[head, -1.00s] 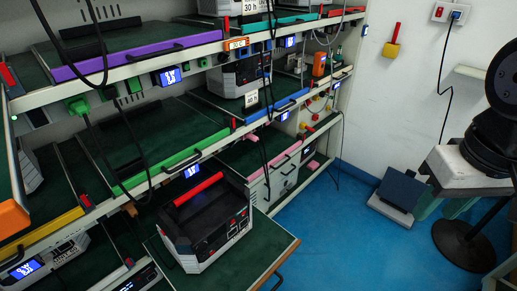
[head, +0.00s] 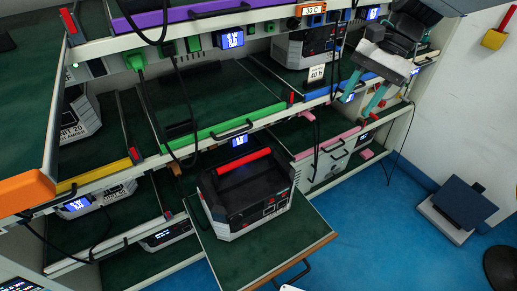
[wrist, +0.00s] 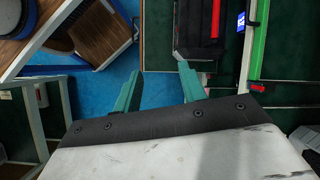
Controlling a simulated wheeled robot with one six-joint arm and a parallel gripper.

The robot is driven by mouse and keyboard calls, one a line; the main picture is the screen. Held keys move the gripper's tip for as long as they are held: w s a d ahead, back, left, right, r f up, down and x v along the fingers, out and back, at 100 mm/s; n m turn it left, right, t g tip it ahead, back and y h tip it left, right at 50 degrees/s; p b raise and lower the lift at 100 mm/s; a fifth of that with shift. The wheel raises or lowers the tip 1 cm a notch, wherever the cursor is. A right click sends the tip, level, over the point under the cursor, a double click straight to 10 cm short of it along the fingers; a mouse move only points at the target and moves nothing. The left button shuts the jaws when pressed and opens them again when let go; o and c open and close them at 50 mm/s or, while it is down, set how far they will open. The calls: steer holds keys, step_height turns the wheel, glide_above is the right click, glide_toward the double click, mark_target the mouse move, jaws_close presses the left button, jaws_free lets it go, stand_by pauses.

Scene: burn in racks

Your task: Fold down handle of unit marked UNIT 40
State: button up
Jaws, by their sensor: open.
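A dark unit with light grey corners (head: 238,208) stands on a pulled-out green shelf (head: 283,243) low in the rack. Its red handle bar (head: 244,161) spans the far side of its top; I cannot tell its exact angle. No UNIT 40 marking is readable on it. My gripper (head: 368,88) is at the upper right in the head view, apart from the unit and in front of the rack's right part. In the wrist view my gripper (wrist: 159,68) shows two teal fingers spread with nothing between them. Part of the unit (wrist: 198,35) shows beyond the right finger.
The rack's shelves hold other units, one at the top (head: 305,48) by a "40 h" card (head: 316,77). Black cables hang before the shelves. Blue floor (head: 375,235) is clear right of the pulled-out shelf.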

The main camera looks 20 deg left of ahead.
steer(key=w+a+f+m+g, duration=0.1)
steer(key=w+a+f+g, duration=0.1)
steer(key=w+a+f, duration=0.35)
steer(key=m+g, duration=0.2)
steer(key=m, duration=0.1)
glide_toward(255, 153)
steer(key=f, duration=0.1)
steer(key=shift+y, duration=0.4)
steer(key=x, duration=0.7)
steer(key=shift+s+d, duration=0.2)
steer(key=shift+d, duration=0.05)
steer(key=shift+s+a+f, duration=0.2)
steer(key=shift+s+f, duration=0.05)
jaws_close()
